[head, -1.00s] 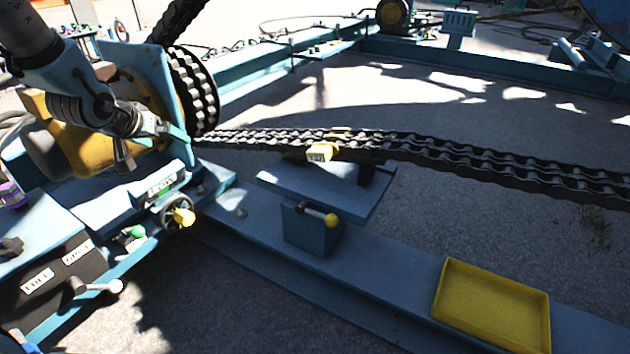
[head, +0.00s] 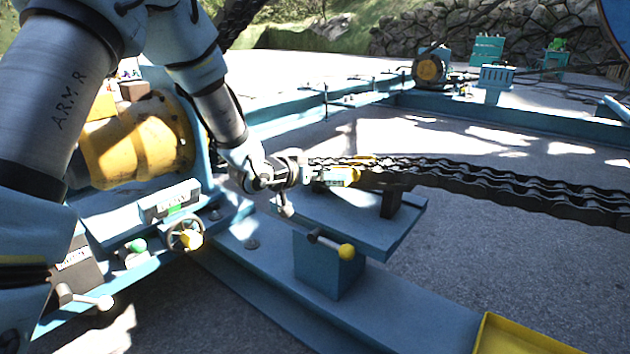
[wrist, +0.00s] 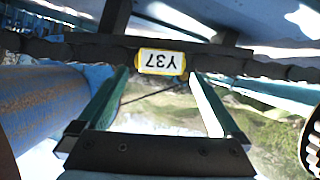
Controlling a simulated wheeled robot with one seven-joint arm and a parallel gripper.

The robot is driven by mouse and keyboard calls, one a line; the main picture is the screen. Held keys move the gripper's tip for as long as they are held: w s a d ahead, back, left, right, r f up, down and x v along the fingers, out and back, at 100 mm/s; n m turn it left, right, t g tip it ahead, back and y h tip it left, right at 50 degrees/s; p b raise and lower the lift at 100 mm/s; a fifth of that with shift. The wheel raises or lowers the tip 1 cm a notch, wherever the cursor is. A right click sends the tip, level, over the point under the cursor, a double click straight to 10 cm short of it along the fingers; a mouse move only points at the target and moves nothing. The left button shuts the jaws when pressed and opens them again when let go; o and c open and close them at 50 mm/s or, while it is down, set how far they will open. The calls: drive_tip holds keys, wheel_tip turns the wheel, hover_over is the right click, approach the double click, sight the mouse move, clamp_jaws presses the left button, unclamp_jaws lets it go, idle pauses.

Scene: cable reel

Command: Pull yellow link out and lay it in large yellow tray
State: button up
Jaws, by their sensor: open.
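The yellow link (head: 342,178) sits in the black chain above the blue support plate. In the wrist view the link (wrist: 162,62) has a white label reading Y37, upside down. My gripper (head: 314,177) is at the link's left side, partly hidden by my wrist. In the wrist view my gripper (wrist: 161,76) is open, with one finger on each side of the link and the link at the fingertips. I cannot tell whether they touch. The large yellow tray (head: 484,331) shows only in part at the bottom right of the head view.
The black chain (head: 500,191) runs off to the right. The blue beam (head: 400,311) leads towards the tray. A handwheel (head: 186,235) is at the left.

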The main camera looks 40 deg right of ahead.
drive_tip(key=b+x, duration=0.1)
drive_tip(key=x, duration=0.5)
clamp_jaws()
idle(0.8)
drive_tip(key=shift+a, duration=0.2)
drive_tip(key=s+a, duration=0.3)
drive_tip(key=a, duration=1.1)
drive_tip(key=shift+s+a+p, duration=0.25)
drive_tip(key=shift+s+p, duration=0.15)
drive_tip(key=shift+p, duration=0.05)
idle(1.4)
drive_tip(key=shift+r, duration=0.2)
